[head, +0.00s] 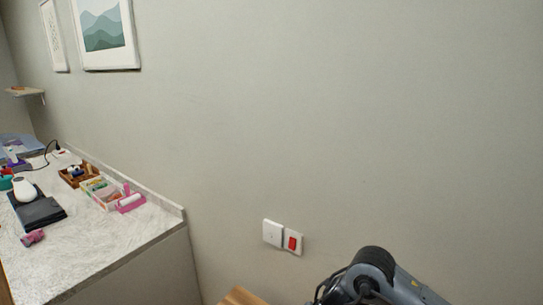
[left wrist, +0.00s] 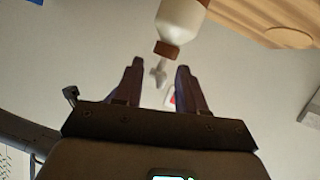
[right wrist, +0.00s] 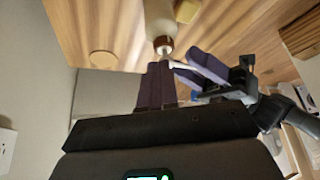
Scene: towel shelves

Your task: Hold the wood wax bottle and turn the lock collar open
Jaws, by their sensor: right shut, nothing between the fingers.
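The wood wax bottle (left wrist: 182,18) is pale, with a brown lock collar (left wrist: 166,49) and a light nozzle (left wrist: 160,72) beyond it. The bottle also shows in the right wrist view (right wrist: 159,18), with its collar (right wrist: 163,45). My left gripper (left wrist: 160,66) is open, its dark fingers apart with the nozzle showing between them; I cannot tell if they touch it. The left fingers also appear in the right wrist view (right wrist: 203,66), close to the nozzle. My right gripper (right wrist: 160,66) is shut and empty, its tips just short of the collar. The bottle is outside the head view.
A wooden surface (right wrist: 110,25) lies behind the bottle, with a round wooden piece (right wrist: 103,60) on it. In the head view, a marble counter (head: 110,240) at left holds a pink item (head: 131,200) and other small things. A red switch (head: 292,242) is on the wall.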

